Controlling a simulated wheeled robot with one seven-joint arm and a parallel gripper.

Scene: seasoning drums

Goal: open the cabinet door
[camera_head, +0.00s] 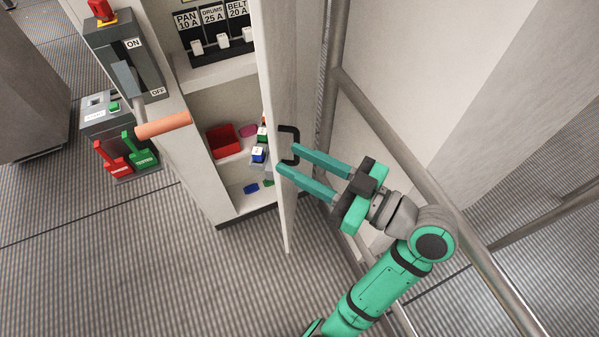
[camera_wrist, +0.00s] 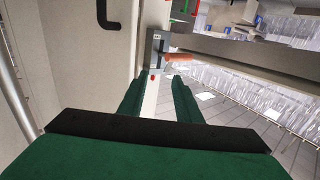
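The cabinet door (camera_head: 286,210) stands swung open, seen nearly edge-on in the head view, with the cabinet interior exposed on its left. Its black bar handle (camera_head: 295,134) is on the right-hand face, and also shows at the upper left of the wrist view (camera_wrist: 109,15). My gripper (camera_head: 285,158) is on the handle side of the door, fingers apart, tips close to the door just below the handle. It is not around the handle. In the wrist view my gripper (camera_wrist: 159,78) shows a pale strip between its fingers. I cannot tell whether the fingers touch the door.
The cabinet (camera_head: 190,150) holds breakers (camera_head: 222,41), a red bin (camera_head: 223,141) and small coloured parts. A switch box with an orange-handled lever (camera_head: 163,125) is on its left side. Metal rails (camera_head: 400,150) run close beside my arm. Floor at lower left is clear.

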